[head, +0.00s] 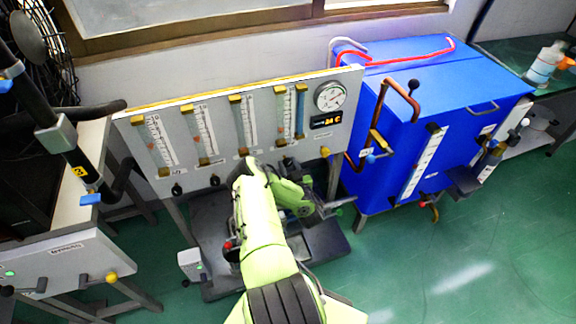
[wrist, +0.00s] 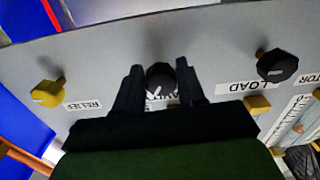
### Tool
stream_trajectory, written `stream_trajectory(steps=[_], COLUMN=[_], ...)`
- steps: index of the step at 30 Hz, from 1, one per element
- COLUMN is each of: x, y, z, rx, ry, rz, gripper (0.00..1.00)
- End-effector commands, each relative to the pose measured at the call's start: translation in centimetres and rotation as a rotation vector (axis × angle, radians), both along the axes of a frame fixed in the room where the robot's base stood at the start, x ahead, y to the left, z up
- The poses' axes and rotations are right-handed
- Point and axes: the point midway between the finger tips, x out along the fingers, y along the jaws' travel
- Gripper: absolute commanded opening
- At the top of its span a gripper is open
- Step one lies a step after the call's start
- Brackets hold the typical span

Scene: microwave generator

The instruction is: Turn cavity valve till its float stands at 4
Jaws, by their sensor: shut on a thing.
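The cavity valve knob (wrist: 160,80) is black with a white pointer line. It sits on the grey panel in the wrist view, over a label partly covered by my gripper. My gripper (wrist: 159,68) has one finger on each side of this knob and is shut on it. In the head view my green arm reaches the panel's lower edge and hides the knob. The cavity flow tube (head: 284,112) seems to be the rightmost large one, above my gripper. Its float and scale numbers are too small to read.
The black load knob (wrist: 277,65) and yellow relief knob (wrist: 48,93) flank my gripper. The panel (head: 220,95) also carries other tubes, a round gauge (head: 330,96) and a display (head: 326,121). A blue cabinet (head: 440,110) stands at the right, with open green floor before it.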

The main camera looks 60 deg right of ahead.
Motion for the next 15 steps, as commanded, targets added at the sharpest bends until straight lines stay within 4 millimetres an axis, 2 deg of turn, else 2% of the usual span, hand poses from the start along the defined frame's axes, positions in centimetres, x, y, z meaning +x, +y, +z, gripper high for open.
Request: stream_trajectory(steps=[1,3,5,15], x=[0.02,0.02,0.02,-0.05], y=[-0.01,-0.01,-0.01,-0.02], z=[0.02,0.02,0.01,-0.16], rx=[0.0,0.0,0.0,-0.042], ry=[0.0,0.0,0.0,0.046], rz=[0.0,0.0,0.0,-0.002], gripper=[0.22,0.12,0.07,0.05])
